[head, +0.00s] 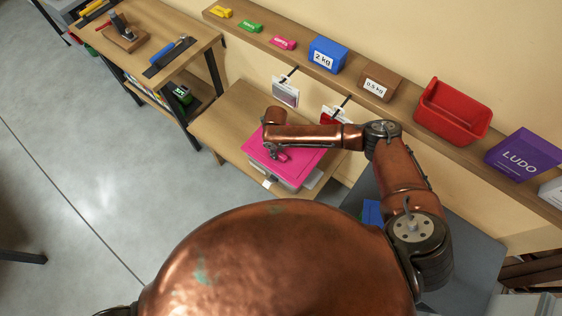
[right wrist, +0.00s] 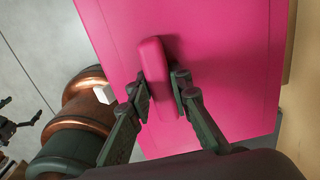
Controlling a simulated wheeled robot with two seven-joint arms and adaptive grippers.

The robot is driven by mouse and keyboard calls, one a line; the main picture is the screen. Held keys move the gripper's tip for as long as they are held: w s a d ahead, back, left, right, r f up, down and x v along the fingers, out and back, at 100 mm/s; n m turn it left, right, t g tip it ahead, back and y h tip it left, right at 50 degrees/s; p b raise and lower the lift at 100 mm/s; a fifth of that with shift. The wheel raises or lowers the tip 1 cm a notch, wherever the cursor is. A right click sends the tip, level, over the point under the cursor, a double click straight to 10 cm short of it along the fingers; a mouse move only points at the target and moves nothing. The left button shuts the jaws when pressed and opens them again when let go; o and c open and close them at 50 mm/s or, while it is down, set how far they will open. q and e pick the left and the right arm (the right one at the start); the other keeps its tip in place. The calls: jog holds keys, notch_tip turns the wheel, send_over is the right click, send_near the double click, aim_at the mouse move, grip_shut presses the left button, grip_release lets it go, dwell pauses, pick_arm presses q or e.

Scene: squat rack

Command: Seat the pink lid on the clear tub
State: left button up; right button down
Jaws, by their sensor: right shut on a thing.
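The pink lid (head: 312,158) is a flat rectangle with a raised bar handle on top. My right gripper (head: 276,153) is above it, with its fingers closed on the handle (right wrist: 157,68), as the right wrist view shows. The lid (right wrist: 220,60) fills much of that view. In the head view the clear tub (head: 291,187) shows below the lid's near edge, on a low wooden table. The lid covers the tub's opening; I cannot tell if it touches the rim all round. A dark, claw-like part at the left of the right wrist view may be my left gripper (right wrist: 14,127).
A wall shelf above holds a blue 2 kg box (head: 328,55), a brown 0.5 kg box (head: 381,84), a red bin (head: 452,110) and a purple LUDO box (head: 522,155). Packets hang on hooks below it. A workbench (head: 187,28) with tools stands at upper left.

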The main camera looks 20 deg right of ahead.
pick_arm(q)
jog(key=shift+s, duration=0.3)
jog(key=shift+r, duration=0.15)
dwell(0.7)
jog(key=shift+s+f+b, duration=0.1)
jog(key=shift+f+b, duration=0.75)
jog(key=shift+f, duration=0.15)
pick_arm(e)
jog(key=shift+f, duration=1.5)
dwell(1.1)
jog(key=c, duration=1.7)
grip_release()
pick_arm(q)
jog(key=shift+a, duration=0.1)
pick_arm(e)
notch_tip(320, 180, up, 12)
jog(key=shift+s+r, duration=0.1)
